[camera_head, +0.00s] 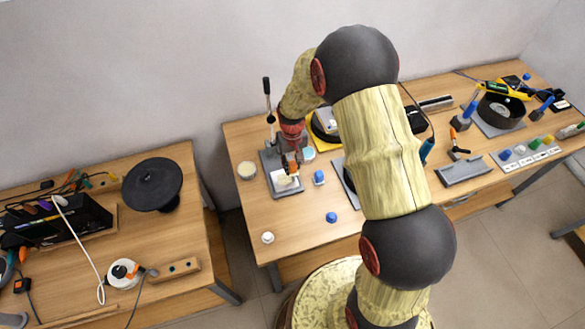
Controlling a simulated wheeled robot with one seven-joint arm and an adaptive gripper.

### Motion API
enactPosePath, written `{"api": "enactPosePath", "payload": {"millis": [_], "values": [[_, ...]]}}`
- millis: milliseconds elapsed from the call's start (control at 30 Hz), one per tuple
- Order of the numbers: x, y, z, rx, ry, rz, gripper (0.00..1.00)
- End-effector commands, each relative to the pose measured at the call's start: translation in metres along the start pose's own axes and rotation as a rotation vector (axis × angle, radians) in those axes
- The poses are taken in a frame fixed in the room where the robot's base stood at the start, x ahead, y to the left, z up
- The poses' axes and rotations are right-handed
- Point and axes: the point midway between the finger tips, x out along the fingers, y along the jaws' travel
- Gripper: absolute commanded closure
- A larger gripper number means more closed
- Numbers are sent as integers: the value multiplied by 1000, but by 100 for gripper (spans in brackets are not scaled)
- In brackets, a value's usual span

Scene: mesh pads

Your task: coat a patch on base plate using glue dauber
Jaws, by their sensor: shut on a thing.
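My gripper (291,163) points down over the left part of the middle table, above a grey base plate (272,162). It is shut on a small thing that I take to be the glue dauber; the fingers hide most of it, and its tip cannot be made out. A pale, whitish block or patch (285,181) lies on the base plate just below the fingers. I cannot tell whether the held thing touches it. A black-handled lever (267,100) stands upright at the back of the plate.
A cream round pot (247,171) stands left of the plate, and a pale teal round lid (308,153) right of it. Blue-topped pieces (319,177) (331,217) and a white knob (267,238) stand in front. My arm hides the table's middle. The front left tabletop is mostly clear.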

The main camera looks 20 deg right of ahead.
Motion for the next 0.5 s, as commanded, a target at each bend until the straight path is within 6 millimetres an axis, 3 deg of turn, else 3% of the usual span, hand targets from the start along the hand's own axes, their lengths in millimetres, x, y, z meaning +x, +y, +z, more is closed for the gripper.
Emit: {"api": "enactPosePath", "payload": {"millis": [500], "values": [[-47,0,-5,0,-3,0,100]]}}
